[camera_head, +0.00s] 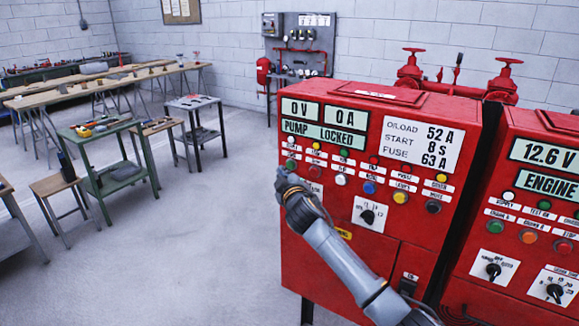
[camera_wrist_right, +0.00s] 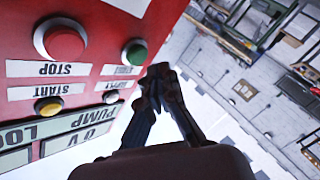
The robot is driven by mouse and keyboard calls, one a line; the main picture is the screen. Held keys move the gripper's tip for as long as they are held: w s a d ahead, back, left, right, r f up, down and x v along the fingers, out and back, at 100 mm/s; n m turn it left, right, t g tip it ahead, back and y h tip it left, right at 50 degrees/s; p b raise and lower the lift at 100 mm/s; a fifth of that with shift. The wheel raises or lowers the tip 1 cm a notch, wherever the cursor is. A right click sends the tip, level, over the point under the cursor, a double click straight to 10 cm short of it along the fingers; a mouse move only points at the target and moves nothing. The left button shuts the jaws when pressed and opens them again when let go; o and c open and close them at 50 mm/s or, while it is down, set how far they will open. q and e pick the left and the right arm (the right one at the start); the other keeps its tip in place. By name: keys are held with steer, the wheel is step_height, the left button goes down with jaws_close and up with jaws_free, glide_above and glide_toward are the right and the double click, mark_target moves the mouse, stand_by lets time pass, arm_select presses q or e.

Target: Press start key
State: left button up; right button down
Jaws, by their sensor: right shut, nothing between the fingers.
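The red control panel (camera_head: 345,245) carries several buttons and lamps with white labels. A green button (camera_head: 291,164) sits at its left edge; it also shows in the wrist view (camera_wrist_right: 135,53), upside down, where its small label is hard to read. Beside it there are a large red button (camera_wrist_right: 64,42) marked STOP and a yellow lamp (camera_wrist_right: 48,106) by a START label (camera_wrist_right: 58,90). My right gripper (camera_head: 281,172) is shut and empty, its tips just below and left of the green button. The wrist view shows the fingertips (camera_wrist_right: 160,72) near the button; contact cannot be told. My left gripper is out of view.
A second red panel (camera_head: 520,245) stands close on the right. Red valves (camera_head: 412,65) rise behind. A green side table (camera_head: 105,165), stools and long workbenches (camera_head: 90,85) stand at the left. The floor (camera_head: 220,250) left of the panel is clear.

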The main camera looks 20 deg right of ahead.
steer(key=s+a, duration=0.2)
steer(key=a, duration=0.1)
steer(key=shift+s+a+p, duration=0.25)
steer(key=shift+s+p, duration=0.05)
steer(key=shift+s, duration=0.1)
stand_by(0.5)
